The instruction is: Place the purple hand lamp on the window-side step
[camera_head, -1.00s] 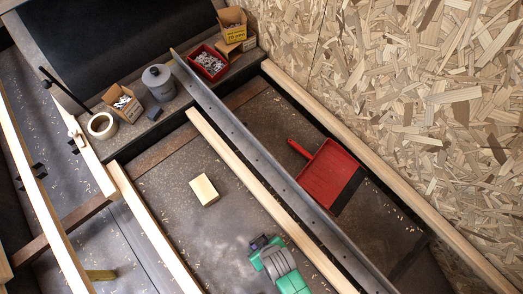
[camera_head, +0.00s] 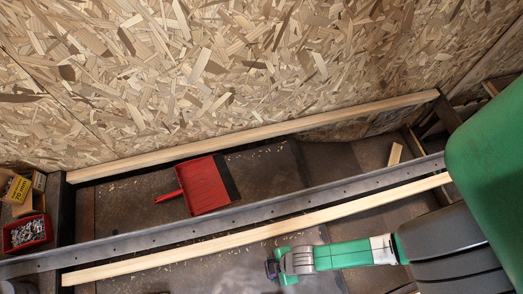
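I see no purple hand lamp in the current head view. No window is in view, so I cannot tell which surface is the window-side step. My gripper (camera_head: 272,268) is at the lower middle, at the left end of my green and grey arm. Its end is small and dark with a slight purple tint, and I cannot make out its fingers or whether it holds anything. It is just below the long pale wooden batten in the picture.
A red dustpan (camera_head: 207,187) lies between the perforated metal rail (camera_head: 270,209) and the chipboard wall (camera_head: 240,65). A red bin (camera_head: 28,234) of metal parts and cardboard boxes (camera_head: 17,187) stand at the left edge. A wood offcut (camera_head: 395,154) is at the right.

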